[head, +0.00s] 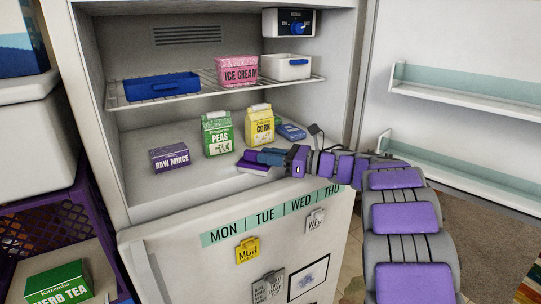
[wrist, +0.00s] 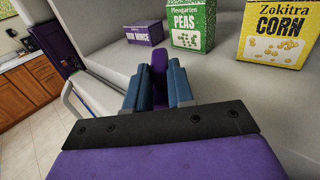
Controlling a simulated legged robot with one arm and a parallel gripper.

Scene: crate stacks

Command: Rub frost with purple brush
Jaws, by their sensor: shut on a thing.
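The purple brush (head: 250,164) is low over the floor of the open fridge compartment, near its front edge. Its pale underside faces down; I cannot tell whether it touches the floor. My gripper (head: 268,157) is shut on it, with blue fingers. In the wrist view the purple brush (wrist: 158,68) shows as a strip between the fingers, and the rest of it is hidden. I cannot make out a distinct patch of frost on the pale floor (head: 190,188).
A wire shelf (head: 212,84) above holds an ice cream box (head: 237,70) and trays. The floor's front left is clear.

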